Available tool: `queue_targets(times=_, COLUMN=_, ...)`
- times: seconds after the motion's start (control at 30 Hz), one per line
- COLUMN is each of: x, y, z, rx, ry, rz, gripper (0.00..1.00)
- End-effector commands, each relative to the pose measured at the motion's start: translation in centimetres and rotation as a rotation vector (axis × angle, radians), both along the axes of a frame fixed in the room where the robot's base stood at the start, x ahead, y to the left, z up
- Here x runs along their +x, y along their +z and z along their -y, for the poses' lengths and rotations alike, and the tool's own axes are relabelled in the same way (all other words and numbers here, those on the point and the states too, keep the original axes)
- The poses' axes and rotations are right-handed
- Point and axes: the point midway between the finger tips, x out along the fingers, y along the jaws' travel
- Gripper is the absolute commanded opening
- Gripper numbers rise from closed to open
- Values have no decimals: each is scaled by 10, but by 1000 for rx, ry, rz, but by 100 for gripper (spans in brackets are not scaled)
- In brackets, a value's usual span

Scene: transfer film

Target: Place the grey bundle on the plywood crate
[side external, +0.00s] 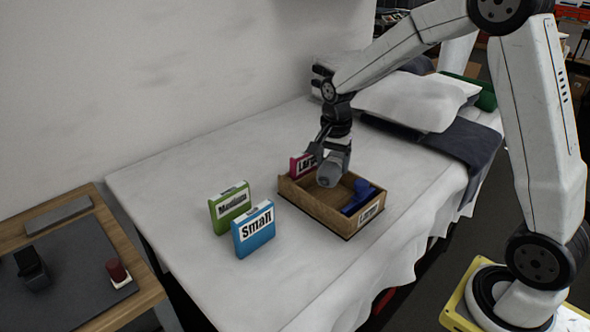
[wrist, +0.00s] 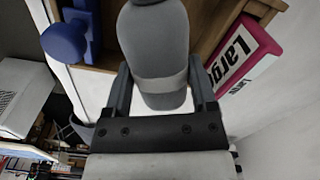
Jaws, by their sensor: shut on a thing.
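The grey bundle (side external: 334,168) is a rounded roll with a paler band around it, seen close up in the wrist view (wrist: 155,50). My gripper (side external: 327,150) is shut on it, with one finger on each side in the wrist view (wrist: 158,88). The plywood crate (side external: 318,216) is a shallow open box with a label on its front, standing on the white bed. The bundle appears over the crate's back left part in the side view. I cannot tell whether it touches the crate's floor.
A blue object (side external: 360,196) lies in the crate's right part. A pink "Large" box (side external: 298,166) stands close by the crate's back left corner. A green "Medium" box (side external: 230,208) and a blue "Small" box (side external: 254,230) stand left of the crate. Pillows (side external: 415,100) lie behind.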

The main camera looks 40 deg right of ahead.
Motion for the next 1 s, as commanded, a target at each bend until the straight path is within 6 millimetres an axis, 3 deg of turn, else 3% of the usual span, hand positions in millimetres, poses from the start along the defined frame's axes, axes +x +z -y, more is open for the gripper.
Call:
queue_targets(times=0.2, x=0, y=-24, z=0, rx=0, ry=-1, rz=-1, gripper=11)
queue_targets(times=0.47, x=0, y=-29, z=0, rx=0, ry=-1, rz=-1, gripper=11)
queue_targets(times=0.8, x=-1, y=-61, z=0, rx=-1, ry=-1, rz=-2, gripper=11)
queue_targets(times=1.0, x=0, y=-64, z=0, rx=-1, ry=-1, rz=0, gripper=11)
